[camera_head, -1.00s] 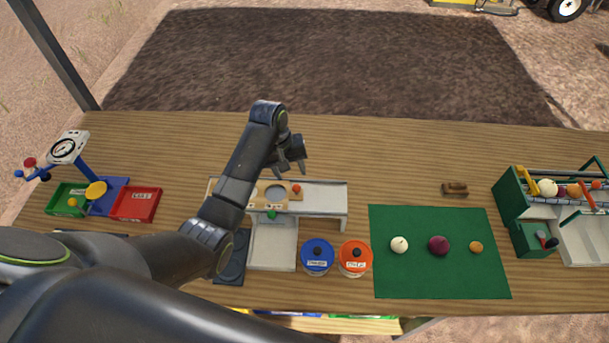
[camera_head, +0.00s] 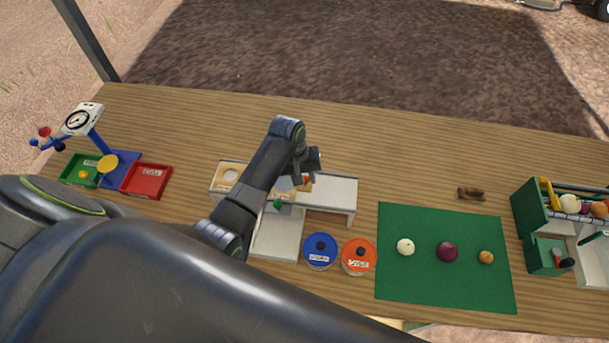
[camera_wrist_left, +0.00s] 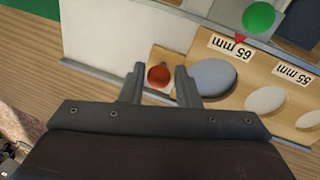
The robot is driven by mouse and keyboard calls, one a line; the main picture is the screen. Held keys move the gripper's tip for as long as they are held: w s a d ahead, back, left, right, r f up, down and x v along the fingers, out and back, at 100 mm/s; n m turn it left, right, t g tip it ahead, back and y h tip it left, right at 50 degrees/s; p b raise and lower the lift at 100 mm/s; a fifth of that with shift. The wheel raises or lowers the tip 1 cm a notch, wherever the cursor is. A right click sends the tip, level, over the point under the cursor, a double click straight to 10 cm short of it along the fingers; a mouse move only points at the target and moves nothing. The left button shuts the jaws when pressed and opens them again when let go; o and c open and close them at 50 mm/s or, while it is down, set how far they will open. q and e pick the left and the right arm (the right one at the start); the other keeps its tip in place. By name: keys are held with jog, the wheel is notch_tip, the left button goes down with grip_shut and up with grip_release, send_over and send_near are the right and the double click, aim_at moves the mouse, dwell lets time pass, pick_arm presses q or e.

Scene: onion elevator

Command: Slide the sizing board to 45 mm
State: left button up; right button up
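The sizing board (camera_head: 221,184) is a light wooden strip with round holes, lying on a white stand (camera_head: 333,190). In the left wrist view the board (camera_wrist_left: 285,98) carries 65 mm and 55 mm labels, and a red pointer (camera_wrist_left: 239,39) is at the 65 mm label. A red knob (camera_wrist_left: 159,74) sits at the board's end. My left gripper (camera_wrist_left: 157,84) is open, its two fingers on either side of the knob; I cannot tell whether they touch it. In the head view my left gripper (camera_head: 303,178) covers part of the board. The 45 mm label is not visible.
A green knob (camera_head: 277,205) is at the stand's front. A green mat (camera_head: 440,283) with three vegetables lies right; a scale (camera_head: 83,119) with trays stands left. The table behind the stand is clear.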

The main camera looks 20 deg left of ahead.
pick_arm(q)
grip_shut()
pick_arm(e)
jog(key=shift+w+a, duration=0.1)
jog(key=shift+w, duration=0.1)
pick_arm(q)
jog(key=shift+w+d, duration=0.5)
jog(key=shift+d, duration=1.3)
jog(key=shift+w+d, duration=0.45)
jog(key=shift+d, duration=1.3)
jog(key=shift+w+d, duration=0.5)
jog(key=shift+d, duration=1.3)
jog(key=d, duration=0.2)
jog(key=w+d+b, duration=0.1)
jog(key=d, duration=0.2)
jog(key=shift+w, duration=0.15)
pick_arm(e)
jog(key=shift+w+f, duration=0.1)
jog(key=shift+f, duration=0.4)
pick_arm(q)
jog(key=o, duration=0.5)
grip_release()
